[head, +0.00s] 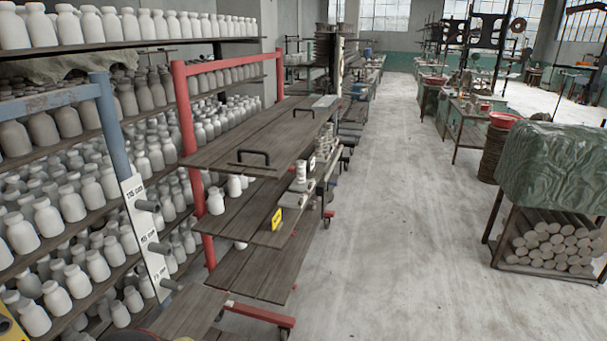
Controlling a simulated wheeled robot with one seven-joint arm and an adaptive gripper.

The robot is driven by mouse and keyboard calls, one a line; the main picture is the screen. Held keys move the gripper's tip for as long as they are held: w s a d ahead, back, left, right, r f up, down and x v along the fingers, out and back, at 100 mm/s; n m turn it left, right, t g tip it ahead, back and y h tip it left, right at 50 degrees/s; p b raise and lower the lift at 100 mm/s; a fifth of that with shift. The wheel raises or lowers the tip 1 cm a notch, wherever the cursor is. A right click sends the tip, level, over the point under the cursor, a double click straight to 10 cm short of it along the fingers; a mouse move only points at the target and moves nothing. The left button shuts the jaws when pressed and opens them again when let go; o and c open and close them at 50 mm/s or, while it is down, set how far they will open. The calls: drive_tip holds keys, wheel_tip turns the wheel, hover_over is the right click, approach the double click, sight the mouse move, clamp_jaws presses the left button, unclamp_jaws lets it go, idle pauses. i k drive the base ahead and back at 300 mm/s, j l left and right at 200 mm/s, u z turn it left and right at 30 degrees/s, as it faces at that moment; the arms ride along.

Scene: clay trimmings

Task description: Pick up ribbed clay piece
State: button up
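I cannot single out a ribbed clay piece for certain at this size. Small pale pieces (322,149) with what look like stacked rings stand at the right end of the wooden cart (232,148). A pale upright piece (301,171) stands just in front of them, on a grey block-like thing. Whether any of these is the ribbed clay piece is too small to tell. My gripper is not in view.
Racks at left hold many pale clay bottles (47,217). The cart has a red frame (187,105), plank shelves and a yellow tag (277,219). A covered rack (553,170) with clay cylinders (548,243) stands at right. The concrete floor (400,230) between is clear.

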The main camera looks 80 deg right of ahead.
sight(301, 180)
drive_tip(key=k+l+z, duration=0.5)
drive_tip(key=l, duration=0.25)
drive_tip(key=k+l+z, duration=0.25)
drive_tip(key=l, duration=0.15)
drive_tip(key=z, duration=1.45)
drive_tip(key=i+l+u, duration=0.4)
drive_tip(key=i+l, duration=0.4)
drive_tip(key=i, duration=0.15)
drive_tip(key=i+l+u, duration=0.2)
drive_tip(key=i+l, duration=0.45)
drive_tip(key=i+l+u, duration=0.2)
drive_tip(key=i+l, duration=0.45)
drive_tip(key=l, duration=0.1)
